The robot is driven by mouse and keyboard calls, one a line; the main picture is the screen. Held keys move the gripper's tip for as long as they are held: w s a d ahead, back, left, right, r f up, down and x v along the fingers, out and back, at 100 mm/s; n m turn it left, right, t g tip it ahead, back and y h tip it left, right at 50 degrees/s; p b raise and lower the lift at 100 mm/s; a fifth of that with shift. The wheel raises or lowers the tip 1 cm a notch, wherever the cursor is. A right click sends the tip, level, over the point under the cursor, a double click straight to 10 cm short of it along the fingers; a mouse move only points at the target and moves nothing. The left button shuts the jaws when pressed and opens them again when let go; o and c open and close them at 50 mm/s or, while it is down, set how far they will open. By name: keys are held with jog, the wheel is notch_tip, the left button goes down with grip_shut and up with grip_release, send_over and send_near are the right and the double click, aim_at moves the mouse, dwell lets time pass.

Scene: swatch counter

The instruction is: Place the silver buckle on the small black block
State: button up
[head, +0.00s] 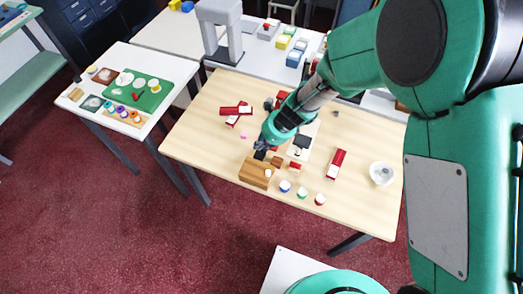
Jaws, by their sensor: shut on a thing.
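My gripper (260,152) is over the front left part of the wooden table, just behind a brown wooden block (254,173). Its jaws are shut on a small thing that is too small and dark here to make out. I cannot pick out the silver buckle for certain.
Several small lidded pots, one of them blue (285,186), stand along the front edge. A red and white box (337,163) and a white bowl (381,173) are at right. Red and white pieces (236,112) lie at left. A side table (130,62) holds a green mat (152,97).

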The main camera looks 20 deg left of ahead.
jog(key=shift+f, duration=0.1)
jog(key=shift+f+b, duration=0.65)
jog(key=shift+f, duration=1.15)
jog(key=shift+f, duration=0.15)
jog(key=o, duration=0.7)
jog(key=shift+o, duration=0.2)
jog(key=shift+d+r, duration=0.1)
jog(key=shift+r, duration=0.4)
jog(key=p+v, duration=0.3)
jog(key=v, duration=0.8)
jog(key=shift+d+r, duration=0.1)
jog(key=shift+r, duration=0.05)
